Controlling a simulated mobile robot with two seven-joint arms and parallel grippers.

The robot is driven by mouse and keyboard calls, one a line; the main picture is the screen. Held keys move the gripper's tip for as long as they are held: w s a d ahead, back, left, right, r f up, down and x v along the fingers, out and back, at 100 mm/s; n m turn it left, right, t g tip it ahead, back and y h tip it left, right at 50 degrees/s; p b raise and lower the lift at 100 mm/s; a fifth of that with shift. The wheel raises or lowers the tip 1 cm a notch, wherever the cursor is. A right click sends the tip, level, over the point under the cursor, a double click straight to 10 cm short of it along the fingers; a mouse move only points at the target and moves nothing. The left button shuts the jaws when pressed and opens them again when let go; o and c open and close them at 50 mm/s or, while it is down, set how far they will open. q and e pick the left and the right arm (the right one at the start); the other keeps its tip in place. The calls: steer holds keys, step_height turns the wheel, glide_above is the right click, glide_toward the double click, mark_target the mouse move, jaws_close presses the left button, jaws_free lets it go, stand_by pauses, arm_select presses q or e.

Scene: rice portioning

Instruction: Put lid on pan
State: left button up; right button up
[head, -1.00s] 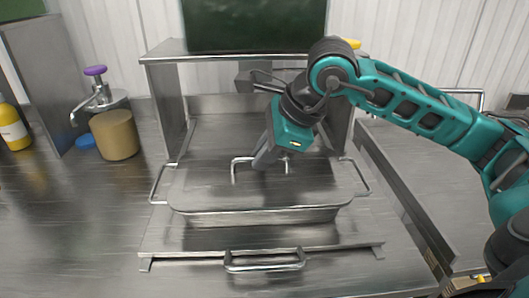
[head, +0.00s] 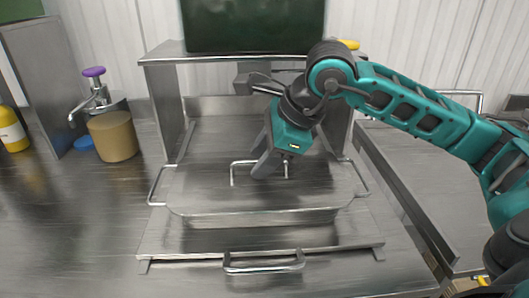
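The grey metal lid (head: 208,195) lies flat over the rectangular metal pan (head: 262,218), whose front wall shows below the lid's edge. The lid's raised bar handle (head: 243,162) stands at its middle. My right gripper (head: 265,162) is at this handle, with its near finger in front of the bar. The fingers look spread around the bar, and the far finger is mostly hidden. The pan's wire side handles (head: 155,188) stick out at left and right. My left gripper is not in view.
The pan stands on a metal tray (head: 170,245) with a front handle (head: 264,263), under a metal shelf (head: 165,50) with side walls. A tan container (head: 113,137), a purple-topped pump (head: 94,72) and a yellow bottle (head: 12,130) stand at left. The front-left counter is clear.

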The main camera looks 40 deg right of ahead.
steer(key=v, duration=1.3)
steer(key=shift+p, duration=0.45)
